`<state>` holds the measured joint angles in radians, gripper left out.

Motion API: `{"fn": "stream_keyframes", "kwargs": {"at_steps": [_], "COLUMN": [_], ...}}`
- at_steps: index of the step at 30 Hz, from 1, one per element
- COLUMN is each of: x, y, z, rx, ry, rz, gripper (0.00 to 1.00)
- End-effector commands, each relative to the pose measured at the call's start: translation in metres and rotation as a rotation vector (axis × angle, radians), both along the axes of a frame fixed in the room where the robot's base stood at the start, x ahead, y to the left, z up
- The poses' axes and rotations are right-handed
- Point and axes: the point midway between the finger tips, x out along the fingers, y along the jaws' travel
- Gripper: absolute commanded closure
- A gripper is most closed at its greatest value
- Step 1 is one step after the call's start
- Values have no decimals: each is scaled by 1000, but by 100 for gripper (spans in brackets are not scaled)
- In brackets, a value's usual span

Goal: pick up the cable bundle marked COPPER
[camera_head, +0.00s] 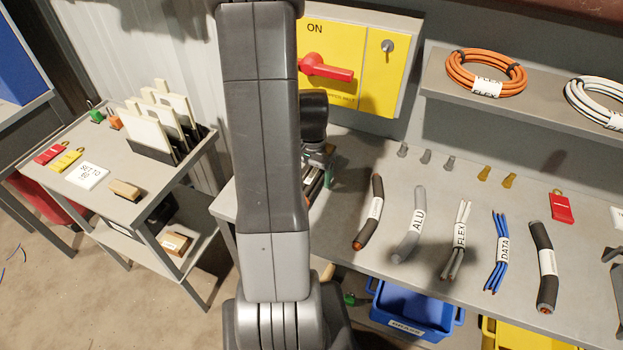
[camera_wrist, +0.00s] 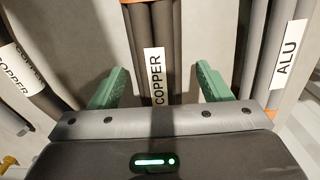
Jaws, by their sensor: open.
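In the wrist view, a dark cable bundle with a white COPPER label (camera_wrist: 154,75) lies between the two green fingers of my gripper (camera_wrist: 162,78). The fingers are apart, with a gap on each side of the bundle. A second dark bundle marked COPPER (camera_wrist: 22,72) lies at the left, and a grey bundle marked ALU (camera_wrist: 289,50) at the right. In the head view, my gripper (camera_head: 321,178) is low over the left part of the bench, partly hidden by my arm; the bundle at it is mostly hidden.
A shelf (camera_head: 530,115) with cable coils is above.

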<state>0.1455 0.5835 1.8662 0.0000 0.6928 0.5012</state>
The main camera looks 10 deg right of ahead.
Motion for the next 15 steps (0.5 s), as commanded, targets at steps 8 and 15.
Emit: {"fn": "stream_keyframes", "kwargs": {"at_steps": [8,15], "x": [0,0], "y": [0,0], "z": [-14,-14], "rx": [0,0], "ry": [-1,-1], "rz": [0,0], "gripper": [29,50]}}
